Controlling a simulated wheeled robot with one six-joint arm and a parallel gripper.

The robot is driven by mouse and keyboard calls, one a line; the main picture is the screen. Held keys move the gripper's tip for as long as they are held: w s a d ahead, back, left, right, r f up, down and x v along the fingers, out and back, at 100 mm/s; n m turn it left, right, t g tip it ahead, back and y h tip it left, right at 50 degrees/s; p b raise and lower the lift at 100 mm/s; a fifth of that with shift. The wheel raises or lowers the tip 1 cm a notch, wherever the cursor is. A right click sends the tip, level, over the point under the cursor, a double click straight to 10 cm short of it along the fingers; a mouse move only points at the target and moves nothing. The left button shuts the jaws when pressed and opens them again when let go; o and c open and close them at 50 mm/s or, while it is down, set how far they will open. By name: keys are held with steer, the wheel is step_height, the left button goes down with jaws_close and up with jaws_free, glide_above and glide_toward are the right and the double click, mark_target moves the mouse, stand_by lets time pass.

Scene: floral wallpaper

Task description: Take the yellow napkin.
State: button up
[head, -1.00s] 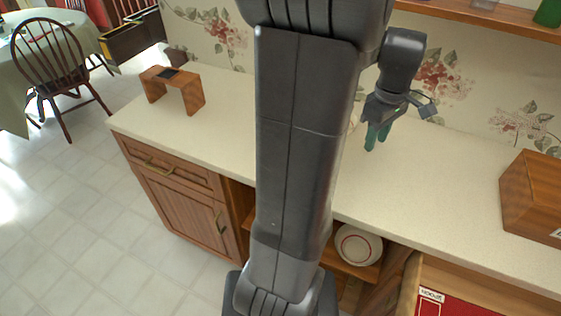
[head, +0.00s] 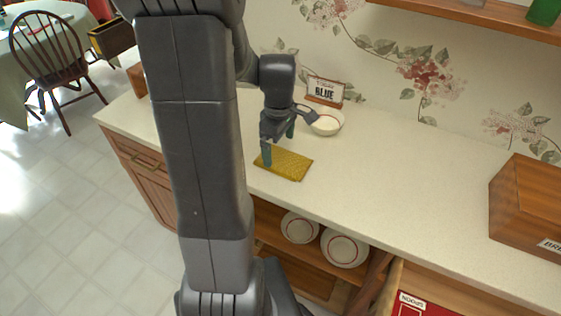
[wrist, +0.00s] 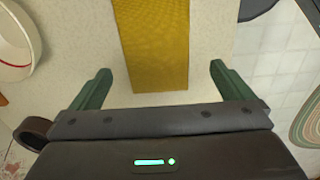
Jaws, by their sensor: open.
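The yellow napkin (head: 287,164) lies flat on the pale counter near its front edge, with a woven-looking pattern. It also shows in the wrist view (wrist: 158,45), running from the top edge down between the two fingers. My gripper (head: 278,146) is over the left part of the napkin in the head view. In the wrist view my gripper (wrist: 158,85) is open, with a green finger on each side of the napkin and nothing held. Whether the fingertips touch the counter I cannot tell.
A wooden box (head: 527,205) sits at the counter's right end. The counter (head: 410,170) between is clear. Plates (head: 344,248) stand on the shelf below.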

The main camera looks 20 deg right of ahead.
mark_target(279, 158)
steer(key=f, duration=0.4)
steer(key=shift+w+d+f, duration=0.1)
steer(key=shift+w+f, duration=0.15)
steer(key=shift+f, duration=0.15)
steer(key=c, duration=1)
